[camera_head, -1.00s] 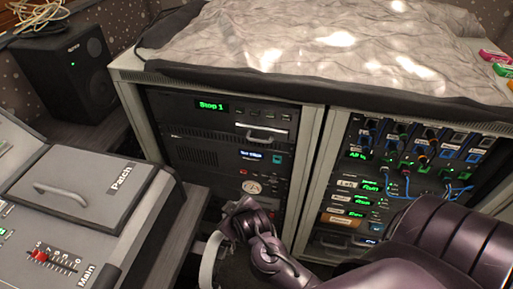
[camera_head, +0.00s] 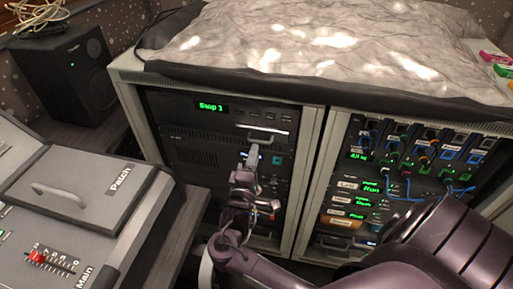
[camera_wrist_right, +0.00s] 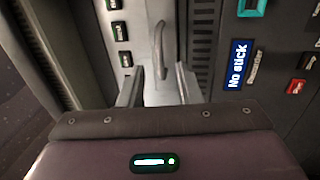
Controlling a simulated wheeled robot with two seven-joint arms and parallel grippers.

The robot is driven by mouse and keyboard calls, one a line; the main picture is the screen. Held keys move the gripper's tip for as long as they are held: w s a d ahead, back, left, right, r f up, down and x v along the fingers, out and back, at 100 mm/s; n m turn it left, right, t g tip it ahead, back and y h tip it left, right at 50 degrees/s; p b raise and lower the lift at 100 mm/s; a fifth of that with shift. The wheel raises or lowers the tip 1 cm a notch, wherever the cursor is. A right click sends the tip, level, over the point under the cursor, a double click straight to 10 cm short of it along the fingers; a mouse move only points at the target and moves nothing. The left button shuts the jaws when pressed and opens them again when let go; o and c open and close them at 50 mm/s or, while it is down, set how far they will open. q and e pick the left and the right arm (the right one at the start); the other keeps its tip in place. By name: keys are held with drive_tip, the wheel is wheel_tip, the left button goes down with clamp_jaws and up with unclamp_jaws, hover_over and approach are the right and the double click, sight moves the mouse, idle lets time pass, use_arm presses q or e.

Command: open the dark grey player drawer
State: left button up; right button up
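The player drawer's front (camera_head: 284,133) is in the left rack, under the green "Stop 1" display (camera_head: 211,106). Its bar handle (camera_head: 263,131) shows on it, and the front looks flush with the rack. In the right wrist view the front (camera_wrist_right: 182,40) looks grey and shiny, with the curved handle (camera_wrist_right: 159,45) upright. My right gripper (camera_head: 252,155) is just below the handle in the head view. In the wrist view it (camera_wrist_right: 159,88) is open, with the handle lined up between its fingers; I cannot tell whether they touch. My left gripper is not in view.
A "No stick" display (camera_wrist_right: 237,63) and buttons sit beside the drawer. A patch-cable rack (camera_head: 410,160) stands to the right. A mixing desk with a "Patch" lid (camera_head: 90,180) is at left, near a black speaker (camera_head: 65,75). A crumpled cloth (camera_head: 310,40) covers the rack top.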

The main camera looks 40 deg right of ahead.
sight(248, 130)
drive_tip(key=x, duration=0.3)
drive_tip(key=shift+w+d, duration=0.1)
drive_tip(key=shift+c, duration=0.3)
clamp_jaws()
